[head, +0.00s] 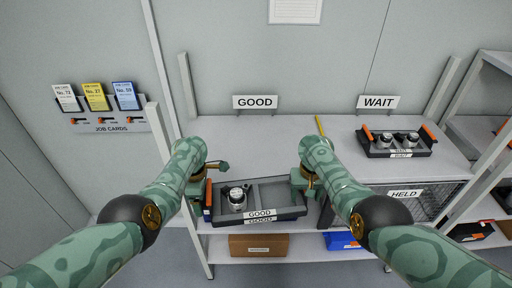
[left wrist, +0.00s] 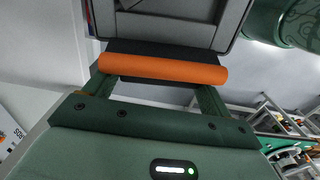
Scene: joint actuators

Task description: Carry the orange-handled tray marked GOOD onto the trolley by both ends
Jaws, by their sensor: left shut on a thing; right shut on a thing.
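The dark grey tray marked GOOD (head: 290,211) is at the bench's front edge, between my two grippers, and looks about level. One silver-and-black joint actuator (head: 237,199) stands in its left part; the rest of the tray looks empty. My left gripper (head: 207,188) is shut on the tray's left orange handle (left wrist: 165,69), which lies across between the fingers in the left wrist view. My right gripper (head: 308,187) is shut at the tray's right end; its handle is hidden behind my arm. Whether the tray touches the bench is unclear. I cannot make out a trolley.
The bench (head: 280,135) is clear behind the tray, beneath the GOOD sign (head: 255,102). A second tray (head: 395,144) with actuators stands by the WAIT sign (head: 378,102). A yellow pencil-like stick (head: 320,125) lies between. Shelving (head: 478,100) stands right; a cardboard box (head: 258,245) sits below.

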